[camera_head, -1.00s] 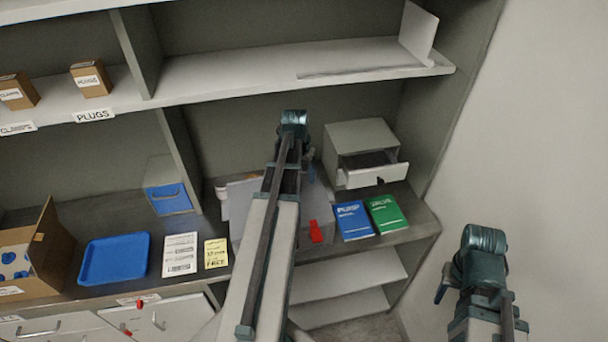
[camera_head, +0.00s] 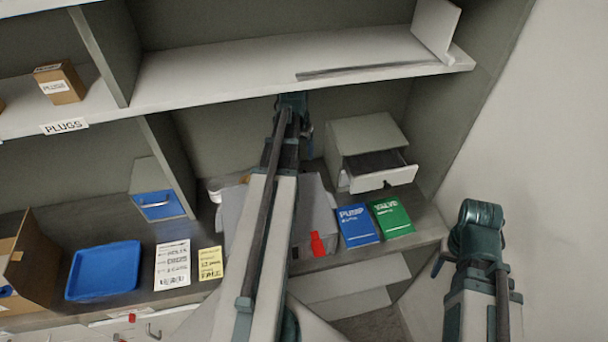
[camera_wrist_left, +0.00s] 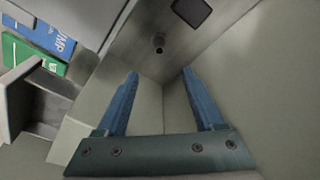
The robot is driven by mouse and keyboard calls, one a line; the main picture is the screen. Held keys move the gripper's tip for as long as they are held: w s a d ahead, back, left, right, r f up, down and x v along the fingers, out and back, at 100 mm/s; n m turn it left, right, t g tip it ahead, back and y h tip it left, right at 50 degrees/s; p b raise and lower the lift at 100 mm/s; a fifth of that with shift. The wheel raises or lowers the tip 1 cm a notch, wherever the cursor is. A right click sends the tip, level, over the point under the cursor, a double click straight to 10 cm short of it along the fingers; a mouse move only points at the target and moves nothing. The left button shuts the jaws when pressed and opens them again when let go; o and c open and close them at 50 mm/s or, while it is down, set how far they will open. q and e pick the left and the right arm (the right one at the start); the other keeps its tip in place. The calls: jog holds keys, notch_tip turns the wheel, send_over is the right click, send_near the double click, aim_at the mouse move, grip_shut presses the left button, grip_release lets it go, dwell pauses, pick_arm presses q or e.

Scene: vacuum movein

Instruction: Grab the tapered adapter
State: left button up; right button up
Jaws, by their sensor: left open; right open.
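My left arm reaches over the counter. Its gripper (camera_head: 306,132) is mostly hidden by its own wrist in the head view. In the left wrist view its two blue fingers (camera_wrist_left: 160,73) are apart with nothing between them. A small dark round piece (camera_wrist_left: 158,44), possibly the tapered adapter, is on the grey surface just beyond the fingertips, apart from them. I cannot tell its taper, and I cannot make it out in the head view. My right gripper (camera_head: 438,264) is at the lower right, partly hidden by its wrist, away from the shelf.
A grey cabinet with an open drawer (camera_head: 384,175) stands right of my left wrist. Blue PUMP (camera_head: 357,225) and green VALVE (camera_head: 391,217) booklets lie before it. A dark square (camera_wrist_left: 191,11) is near the round piece. A blue tray (camera_head: 104,270) lies left. The upper shelf (camera_head: 250,77) overhangs.

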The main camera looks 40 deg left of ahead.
aim_at(304, 171)
pick_arm(q)
jog(key=shift+w+f+b, duration=0.2)
jog(key=shift+f+b, duration=1.2)
jog(key=shift+f, duration=0.05)
jog(key=shift+w+f+b, duration=0.25)
jog(key=shift+f+b, duration=1.15)
jog(key=shift+w+f+b, duration=0.2)
jog(key=shift+f+b, duration=1.2)
jog(key=shift+f, duration=0.05)
notch_tip(304, 171, down, 5)
jog(key=b, duration=0.5)
jog(key=shift+w+f, duration=0.15)
grip_shut()
